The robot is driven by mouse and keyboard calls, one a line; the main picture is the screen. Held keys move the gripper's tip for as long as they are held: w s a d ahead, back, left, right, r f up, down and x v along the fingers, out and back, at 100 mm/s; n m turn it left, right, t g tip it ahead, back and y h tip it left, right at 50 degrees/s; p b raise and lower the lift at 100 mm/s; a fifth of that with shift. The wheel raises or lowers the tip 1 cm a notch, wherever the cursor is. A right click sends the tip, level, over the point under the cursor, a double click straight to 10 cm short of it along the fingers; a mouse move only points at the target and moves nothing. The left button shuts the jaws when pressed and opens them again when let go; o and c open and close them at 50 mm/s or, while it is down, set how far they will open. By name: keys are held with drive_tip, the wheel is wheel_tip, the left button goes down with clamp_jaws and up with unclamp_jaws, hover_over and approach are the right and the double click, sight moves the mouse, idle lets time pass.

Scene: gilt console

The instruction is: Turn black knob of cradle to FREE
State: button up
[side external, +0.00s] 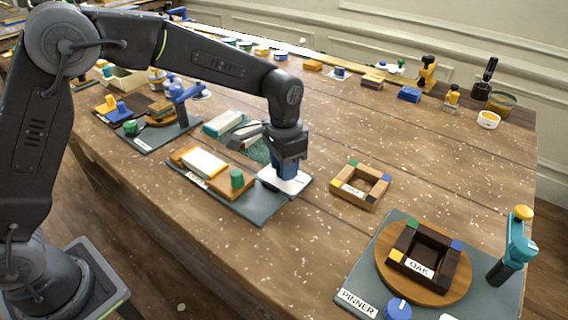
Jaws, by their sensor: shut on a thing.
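The cradle is a dark grey-green board (262,212) with a small label, unreadable here. It carries an orange-brown wooden holder (183,158), a white block (204,163) and a green knob (237,179). At its right end is a white plate (297,184). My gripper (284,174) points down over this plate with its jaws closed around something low. Its bluish fingers hide the thing between them; from its place on the plate it appears to be the black knob. I cannot read any FREE mark or the knob's angle.
Right of the cradle lies a wooden frame (346,202) with coloured corners. At the front right, the PINNER board (357,286) holds a round turntable with an OAK frame (395,236) and a teal post (512,248). Behind my gripper are a green mat and pale blocks (222,123).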

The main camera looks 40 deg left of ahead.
drive_tip(key=n, duration=0.4)
drive_tip(key=shift+n, duration=0.3)
idle(0.5)
drive_tip(key=o, duration=0.9)
wheel_tip(320, 180, up, 14)
drive_tip(key=shift+f, duration=0.1)
